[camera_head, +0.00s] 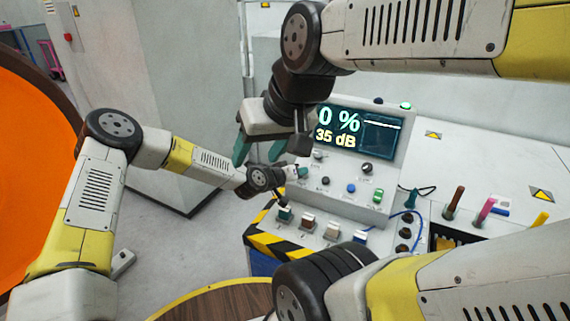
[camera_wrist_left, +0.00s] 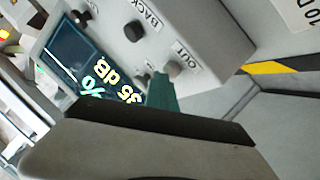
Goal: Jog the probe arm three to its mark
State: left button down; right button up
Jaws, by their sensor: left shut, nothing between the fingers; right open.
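The grey console (camera_head: 340,202) has a dark screen (camera_head: 352,132) reading "0 %" and "35 dB". My left gripper (camera_head: 303,172) is shut at the left side of its control panel. The left wrist view shows its teal fingertip (camera_wrist_left: 161,92) beside a dark button labelled OUT (camera_wrist_left: 175,69); I cannot tell whether they touch. A button labelled BACK (camera_wrist_left: 134,31) is farther along the panel, and the screen (camera_wrist_left: 88,70) shows upside down. My right gripper (camera_head: 262,148) is open and empty, fingers pointing down, left of the screen. I cannot pick out probe arm three.
A blue button (camera_head: 351,188), a black knob (camera_head: 367,168) and a green switch (camera_head: 377,196) are on the panel. Several coloured switches line the lower ledge above a black-yellow striped edge (camera_head: 272,243). Coloured handles (camera_head: 484,210) stand at the right. A green lamp (camera_head: 406,105) is lit.

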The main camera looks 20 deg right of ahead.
pick_arm(q)
jog(key=shift+r, duration=0.1)
dwell(0.3)
jog(key=shift+s+a+r, duration=0.15)
jog(key=shift+r, duration=0.25)
jog(key=shift+s+a+r, duration=0.1)
jog(key=shift+a+r, duration=0.05)
jog(key=shift+r, duration=0.2)
jog(key=shift+r, duration=0.1)
jog(key=shift+s+a+r, duration=0.25)
jog(key=shift+r, duration=0.5)
jog(key=shift+s+a+r, duration=0.2)
jog(key=shift+a+r, duration=0.1)
jog(key=shift+r, duration=0.4)
jog(key=shift+s+a+r, duration=0.25)
jog(key=shift+r, duration=0.5)
